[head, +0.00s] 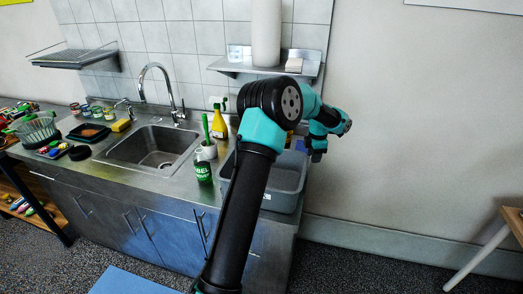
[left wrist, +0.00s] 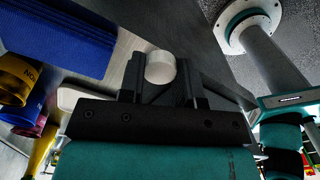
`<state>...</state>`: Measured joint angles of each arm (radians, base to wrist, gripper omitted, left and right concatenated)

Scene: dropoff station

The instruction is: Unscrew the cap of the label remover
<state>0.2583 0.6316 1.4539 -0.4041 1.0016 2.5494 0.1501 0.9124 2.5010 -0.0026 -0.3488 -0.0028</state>
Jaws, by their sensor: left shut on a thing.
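A green can with pale lettering (head: 203,172) stands on the steel counter in front of the sink's right side. Part of its lettering reads like the label remover's name; I cannot make out a cap on it. My left gripper (head: 317,152) is at the right, over the back right of the grey bin and well apart from the can. In the left wrist view my left gripper (left wrist: 161,78) is shut on a white round cap-like piece (left wrist: 160,66). I cannot tell which container it belongs to. My right gripper is not in view.
The grey bin (head: 285,194) is at the counter's right end. A yellow spray bottle (head: 219,124) and a white cup with a green brush (head: 208,149) stand behind the can. The sink (head: 155,148) is left of it. Coloured items (left wrist: 17,78) and a blue ribbed thing (left wrist: 55,38) show in the left wrist view.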

